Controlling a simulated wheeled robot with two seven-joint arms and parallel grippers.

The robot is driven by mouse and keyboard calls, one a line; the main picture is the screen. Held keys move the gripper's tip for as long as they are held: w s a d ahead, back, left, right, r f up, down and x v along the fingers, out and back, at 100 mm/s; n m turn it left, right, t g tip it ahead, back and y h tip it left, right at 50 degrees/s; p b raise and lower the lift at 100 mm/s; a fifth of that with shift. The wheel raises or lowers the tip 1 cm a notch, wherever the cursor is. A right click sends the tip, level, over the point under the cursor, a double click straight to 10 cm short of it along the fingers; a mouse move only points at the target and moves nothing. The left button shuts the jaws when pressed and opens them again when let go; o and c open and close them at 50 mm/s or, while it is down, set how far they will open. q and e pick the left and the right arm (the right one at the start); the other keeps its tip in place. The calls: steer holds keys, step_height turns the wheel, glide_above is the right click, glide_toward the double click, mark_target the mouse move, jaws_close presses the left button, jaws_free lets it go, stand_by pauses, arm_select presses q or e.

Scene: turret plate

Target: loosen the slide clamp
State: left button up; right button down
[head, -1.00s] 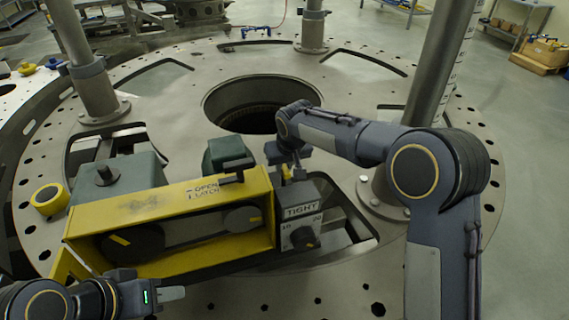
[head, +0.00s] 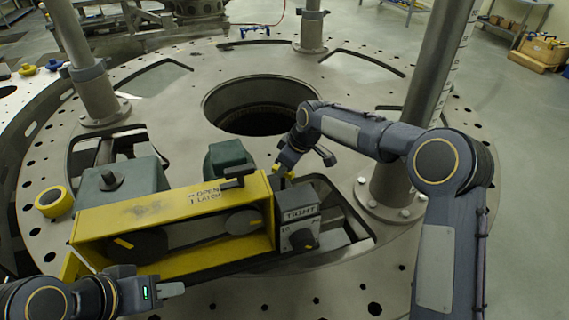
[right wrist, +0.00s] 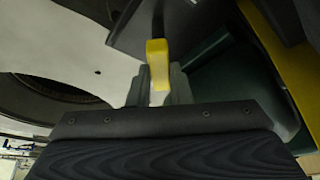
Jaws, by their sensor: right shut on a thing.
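The yellow machine housing (head: 165,222) stands on the round metal plate, with a dark slide, round knobs and a label reading "OPEN LATCH". A grey block marked "TIGHT" (head: 299,213) with a dark knob (head: 302,239) sits at its right end. My right gripper (head: 281,168) is behind this end. In the right wrist view its fingers (right wrist: 160,88) are shut on a small yellow handle (right wrist: 158,62), which seems to be the clamp's lever; what it joins is mostly hidden. My left gripper (head: 172,290) is in front of the housing's lower left; its finger gap cannot be made out.
Green blocks (head: 125,180) stand behind the housing. A yellow roll (head: 52,200) lies at the left. The plate (head: 330,90) has a large central hole (head: 255,122), slots and upright metal posts (head: 435,75). Open plate lies beyond the housing.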

steer(key=n+g+p, duration=0.1)
steer(key=n, duration=0.1)
steer(key=n+g+p, duration=0.1)
steer(key=n, duration=0.2)
steer(key=shift+w+r+n+y, duration=0.1)
steer(key=shift+w+n+y, duration=0.1)
steer(key=shift+n+y, duration=0.1)
steer(key=shift+n+g+p, duration=0.8)
steer(key=shift+n+p, duration=0.25)
steer(key=shift+n, duration=0.85)
steer(key=c, duration=1.3)
jaws_free()
steer(key=shift+w+d, duration=0.1)
steer(key=b+v, duration=0.1)
steer(key=v, duration=0.6)
steer(key=shift+w+r, duration=0.1)
steer(key=shift+r, duration=0.25)
